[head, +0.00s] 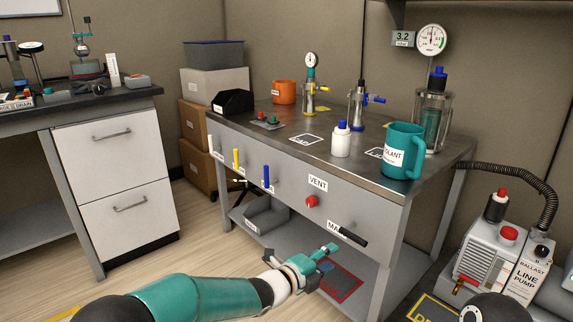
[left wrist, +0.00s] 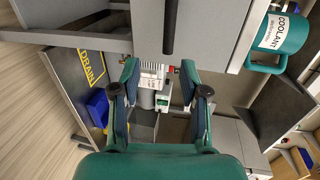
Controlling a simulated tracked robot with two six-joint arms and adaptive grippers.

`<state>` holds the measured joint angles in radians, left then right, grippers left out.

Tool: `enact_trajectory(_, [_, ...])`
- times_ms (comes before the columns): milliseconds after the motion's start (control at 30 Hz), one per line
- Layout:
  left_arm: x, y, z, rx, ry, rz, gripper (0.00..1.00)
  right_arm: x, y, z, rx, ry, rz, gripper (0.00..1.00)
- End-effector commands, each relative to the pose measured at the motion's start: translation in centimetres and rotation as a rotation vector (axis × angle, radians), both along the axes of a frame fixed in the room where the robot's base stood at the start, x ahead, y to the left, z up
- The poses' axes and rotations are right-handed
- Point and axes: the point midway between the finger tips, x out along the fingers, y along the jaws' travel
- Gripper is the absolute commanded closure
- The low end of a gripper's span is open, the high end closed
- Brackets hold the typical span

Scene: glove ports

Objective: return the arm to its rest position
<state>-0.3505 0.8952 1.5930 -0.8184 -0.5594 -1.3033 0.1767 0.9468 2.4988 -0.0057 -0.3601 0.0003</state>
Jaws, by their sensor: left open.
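My left arm (head: 190,297), teal and black, reaches in from the bottom left in front of the grey bench. My left gripper (head: 327,259) is open and empty, in front of the bench's lower right part. It appears below the black lever (head: 350,237) labelled MAIN in the head view. In the left wrist view my left gripper's (left wrist: 159,72) two teal and dark fingers stand apart with nothing held between them. The black lever (left wrist: 168,27) shows beyond the fingertips there, apart from them. My right gripper is in neither view.
The bench (head: 350,193) carries a teal coolant mug (head: 403,152), a white bottle (head: 341,140) and gauges. Its front has coloured levers and a red VENT knob (head: 311,201). The line pump (head: 490,255) stands at right. Open floor (head: 185,245) lies left of the bench.

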Motion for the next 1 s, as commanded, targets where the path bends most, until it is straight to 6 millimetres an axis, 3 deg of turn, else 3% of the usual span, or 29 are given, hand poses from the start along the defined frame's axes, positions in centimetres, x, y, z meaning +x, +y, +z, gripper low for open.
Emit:
enact_trajectory(67, [1.4,2.8,-1.4,0.002,0.023,0.048,0.55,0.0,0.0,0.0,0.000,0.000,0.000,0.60])
enact_trajectory(167, [1.8,7.1,-5.4,0.012,0.108,0.111,0.55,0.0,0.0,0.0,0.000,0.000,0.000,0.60])
enact_trajectory(267, [0.6,11.7,-10.8,0.004,0.261,0.202,0.55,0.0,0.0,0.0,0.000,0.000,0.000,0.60])
enact_trajectory(367, [-2.2,16.1,-16.6,-0.049,0.487,0.329,0.55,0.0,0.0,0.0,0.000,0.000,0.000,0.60])
enact_trajectory(500, [-8.5,21.0,-23.7,-0.179,0.860,0.560,0.55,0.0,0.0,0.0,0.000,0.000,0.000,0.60])
enact_trajectory(600, [-14.4,23.6,-27.7,-0.297,1.146,0.763,0.55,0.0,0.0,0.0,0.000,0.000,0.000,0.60])
enact_trajectory(700, [-20.6,25.0,-30.4,-0.417,1.410,0.984,0.55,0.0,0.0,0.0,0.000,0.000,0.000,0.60])
enact_trajectory(900, [-30.9,25.6,-32.0,-0.626,1.794,1.420,0.55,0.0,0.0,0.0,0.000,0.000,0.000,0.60])
enact_trajectory(1000, [-33.9,25.7,-32.0,-0.733,1.901,1.627,0.55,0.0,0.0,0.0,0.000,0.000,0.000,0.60])
